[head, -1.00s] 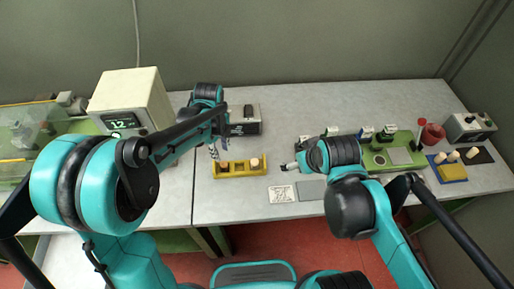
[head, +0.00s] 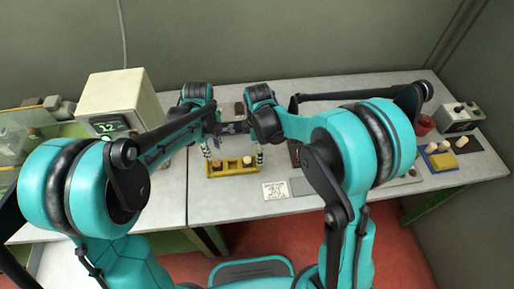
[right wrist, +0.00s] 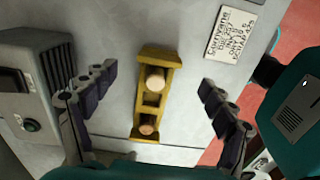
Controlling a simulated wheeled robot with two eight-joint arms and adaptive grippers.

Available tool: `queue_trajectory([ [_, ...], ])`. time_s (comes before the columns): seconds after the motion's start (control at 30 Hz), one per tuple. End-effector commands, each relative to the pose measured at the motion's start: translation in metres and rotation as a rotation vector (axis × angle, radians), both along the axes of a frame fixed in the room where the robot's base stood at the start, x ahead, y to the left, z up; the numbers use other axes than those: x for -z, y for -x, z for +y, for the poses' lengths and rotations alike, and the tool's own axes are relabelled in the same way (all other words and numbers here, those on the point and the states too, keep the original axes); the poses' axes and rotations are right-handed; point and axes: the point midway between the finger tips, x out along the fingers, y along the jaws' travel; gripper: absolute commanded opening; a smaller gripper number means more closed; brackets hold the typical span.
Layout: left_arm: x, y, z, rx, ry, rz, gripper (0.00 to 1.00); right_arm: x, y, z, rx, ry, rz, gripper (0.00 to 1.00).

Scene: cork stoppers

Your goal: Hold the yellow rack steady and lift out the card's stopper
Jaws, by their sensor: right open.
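The yellow rack (head: 232,171) stands on the grey table. In the right wrist view the yellow rack (right wrist: 147,57) holds one cork stopper (right wrist: 155,80) near one end and another stopper (right wrist: 148,125) near the other, with an empty square slot between them. The white card (head: 275,190) lies to the rack's right; in the right wrist view the card (right wrist: 231,38) bears handwritten lines too blurred to read surely. My left gripper (head: 206,152) is at the rack's left end; its grip is unclear. My right gripper (right wrist: 157,82) is open above the rack, fingers on either side, empty.
A grey mat (head: 302,187) lies right of the card. Farther right are a blue mat with a yellow block (head: 440,160), loose corks and a red pot (head: 425,125). My arms hide the middle table.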

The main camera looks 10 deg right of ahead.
Motion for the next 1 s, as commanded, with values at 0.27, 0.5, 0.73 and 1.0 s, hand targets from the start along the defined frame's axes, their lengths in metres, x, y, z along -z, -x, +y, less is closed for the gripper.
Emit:
queue_trajectory([
  [0.27,0.0,0.0,0.0,0.0,0.0,0.0,0.34,0.029,-0.002,0.002,-0.03,0.002,0.011,0.84],
  [0.5,0.0,0.0,0.0,0.0,0.0,0.0,0.34,0.066,-0.002,0.002,-0.029,0.0,0.01,0.84],
  [0.73,0.0,0.0,0.0,0.0,0.0,0.0,0.34,0.082,-0.001,0.002,-0.028,0.0,0.01,0.84],
  [1.0,0.0,0.0,0.0,0.0,0.0,0.0,0.34,0.083,-0.001,0.002,-0.028,0.0,0.01,0.79],
])
